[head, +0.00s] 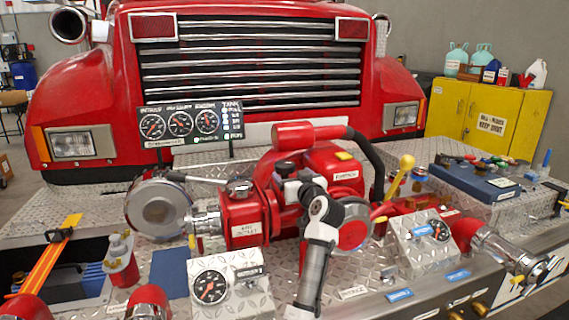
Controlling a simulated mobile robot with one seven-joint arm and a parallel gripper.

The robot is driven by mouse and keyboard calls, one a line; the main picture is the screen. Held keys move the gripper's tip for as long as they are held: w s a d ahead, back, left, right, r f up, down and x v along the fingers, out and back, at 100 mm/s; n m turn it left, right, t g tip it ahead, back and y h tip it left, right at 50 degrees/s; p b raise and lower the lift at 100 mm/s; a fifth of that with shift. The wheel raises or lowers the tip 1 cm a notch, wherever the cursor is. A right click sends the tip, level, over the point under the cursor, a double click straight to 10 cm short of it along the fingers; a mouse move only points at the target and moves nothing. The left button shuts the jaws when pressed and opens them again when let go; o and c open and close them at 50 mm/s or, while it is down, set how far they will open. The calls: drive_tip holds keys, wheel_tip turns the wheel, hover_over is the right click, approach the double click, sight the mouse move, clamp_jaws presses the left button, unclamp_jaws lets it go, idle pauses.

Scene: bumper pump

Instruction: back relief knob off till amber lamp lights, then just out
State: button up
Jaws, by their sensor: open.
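The red pump (325,162) stands on the bumper's diamond-plate deck. My arm comes up from the bottom centre in front of it and bends at a dark round joint. My gripper (290,190) seems to be the dark end by the pump's front left; its fingers are hard to make out, and nothing shows held. The relief knob cannot be told for certain; my arm hides part of the pump's front. The gauge panel (191,124) behind the pump has three dials, a column of pale tank lights and a small green light. I cannot pick out a lit amber lamp.
Two plated gauge boxes, one at front left (230,284) and one at right (425,246), flank my arm. A yellow-knobbed lever (399,177) rises right of the pump. A blue case (476,184) sits at right.

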sight(285, 166)
drive_tip(key=p+x, duration=0.2)
drive_tip(key=x, duration=0.5)
drive_tip(key=shift+w, duration=0.2)
drive_tip(key=c, duration=0.9)
drive_tip(key=shift+f+b, duration=0.15)
drive_tip(key=shift+b, duration=0.3)
